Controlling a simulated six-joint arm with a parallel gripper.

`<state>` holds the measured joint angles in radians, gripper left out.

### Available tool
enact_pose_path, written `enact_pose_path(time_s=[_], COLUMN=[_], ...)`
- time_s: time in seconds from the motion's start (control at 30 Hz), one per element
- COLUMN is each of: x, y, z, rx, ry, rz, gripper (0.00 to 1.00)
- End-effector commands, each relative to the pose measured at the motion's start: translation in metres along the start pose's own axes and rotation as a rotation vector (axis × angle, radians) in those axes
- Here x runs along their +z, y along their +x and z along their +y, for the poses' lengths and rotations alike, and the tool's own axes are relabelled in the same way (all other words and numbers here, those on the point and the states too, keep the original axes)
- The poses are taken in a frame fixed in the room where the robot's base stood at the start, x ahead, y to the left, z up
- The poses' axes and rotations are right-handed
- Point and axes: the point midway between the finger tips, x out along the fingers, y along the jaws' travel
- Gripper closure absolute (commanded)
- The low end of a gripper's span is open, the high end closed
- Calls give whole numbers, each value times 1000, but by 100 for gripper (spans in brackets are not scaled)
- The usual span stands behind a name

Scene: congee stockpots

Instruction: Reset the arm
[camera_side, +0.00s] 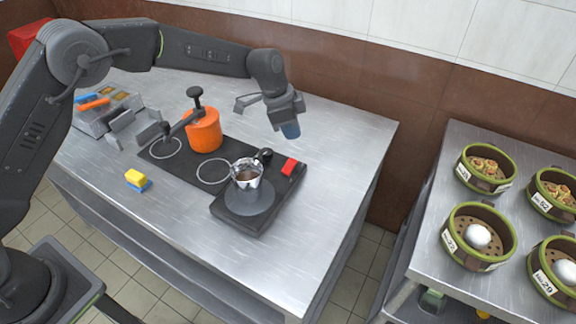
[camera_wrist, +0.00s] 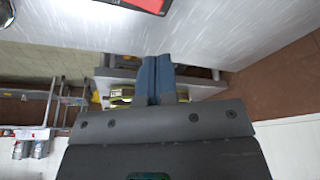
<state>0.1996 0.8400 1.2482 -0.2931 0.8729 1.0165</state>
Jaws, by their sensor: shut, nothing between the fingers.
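My gripper (camera_side: 290,131) hangs in the air above the back right part of the steel table, right of the cooktop, with its blue fingertips together and nothing held. In the wrist view the two blue fingers (camera_wrist: 155,80) lie side by side, pressed together. My arm reaches across from the left, over the back of the table.
A yellow-and-blue sponge (camera_side: 137,180) lies in front. Green steamers (camera_side: 478,236) fill the right table. The main table's right side is clear.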

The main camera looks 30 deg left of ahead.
Motion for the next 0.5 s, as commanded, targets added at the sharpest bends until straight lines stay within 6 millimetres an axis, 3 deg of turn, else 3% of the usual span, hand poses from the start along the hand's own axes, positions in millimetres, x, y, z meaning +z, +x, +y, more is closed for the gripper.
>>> enact_pose_path(time_s=[0.27,0.37,0.5], x=[0,5,21], y=[-8,-32,-90], z=[0,4,17], rx=[-6,-25,-71], ry=[-10,-48,-152], rz=[2,6,14], gripper=[100,100,100])
